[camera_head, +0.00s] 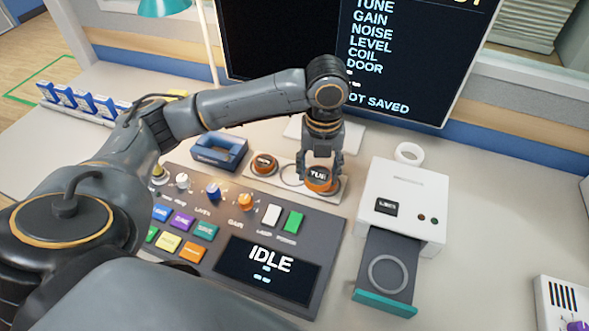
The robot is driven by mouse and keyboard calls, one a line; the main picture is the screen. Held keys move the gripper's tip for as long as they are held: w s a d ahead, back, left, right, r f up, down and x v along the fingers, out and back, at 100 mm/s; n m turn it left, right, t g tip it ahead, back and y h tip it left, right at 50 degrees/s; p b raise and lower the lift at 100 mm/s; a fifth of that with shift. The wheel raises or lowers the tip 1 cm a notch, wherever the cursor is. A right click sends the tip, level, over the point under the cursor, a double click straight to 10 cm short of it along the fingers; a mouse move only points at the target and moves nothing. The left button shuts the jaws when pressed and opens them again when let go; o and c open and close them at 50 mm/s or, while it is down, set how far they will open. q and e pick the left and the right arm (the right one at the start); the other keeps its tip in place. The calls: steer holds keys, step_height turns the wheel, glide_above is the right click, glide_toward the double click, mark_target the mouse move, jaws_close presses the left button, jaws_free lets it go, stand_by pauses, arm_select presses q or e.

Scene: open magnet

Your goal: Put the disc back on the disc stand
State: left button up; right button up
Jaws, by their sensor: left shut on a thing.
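My left gripper (320,168) reaches down from above and is shut on an orange disc (319,184) with a dark, lettered top. The disc is over or on the right end of a pale disc stand (289,188); I cannot tell whether it touches. Another orange disc (264,164) with a dark label sits at the stand's left end. A ring outline between the two discs is empty. The gripper hides part of the held disc and the stand behind it. My right gripper is not in view.
A white disc drive (405,190) stands to the right, its dark tray (386,262) out and empty. A control panel (225,290) reading IDLE lies in front of the stand. A blue holder (219,152) is behind left, a tape roll (409,153) behind right. The screen (290,40) stands behind.

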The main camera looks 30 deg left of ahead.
arm_select(q)
steer(key=w+a+f, duration=0.4)
steer(key=a, duration=0.3)
glide_above(294, 174)
steer(key=d, duration=0.1)
steer(key=f, duration=0.2)
steer(key=f+p, duration=0.1)
steer(key=f, duration=0.1)
steer(key=shift+s+d, duration=0.1)
steer(key=shift+s, duration=0.25)
steer(key=shift+w+a+f, duration=0.25)
steer(key=shift+a+f, duration=0.15)
steer(key=shift+f, duration=0.15)
step_height(294, 174, down, 3)
steer(key=shift+a+p, duration=0.1)
steer(key=shift+p, duration=0.2)
steer(key=shift+w+f, duration=0.1)
steer(key=shift+f, duration=0.1)
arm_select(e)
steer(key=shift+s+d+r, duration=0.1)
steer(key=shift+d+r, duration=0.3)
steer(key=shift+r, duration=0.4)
arm_select(q)
steer(key=shift+f, duration=0.15)
steer(key=o, duration=1)
steer(key=shift+o, duration=0.9)
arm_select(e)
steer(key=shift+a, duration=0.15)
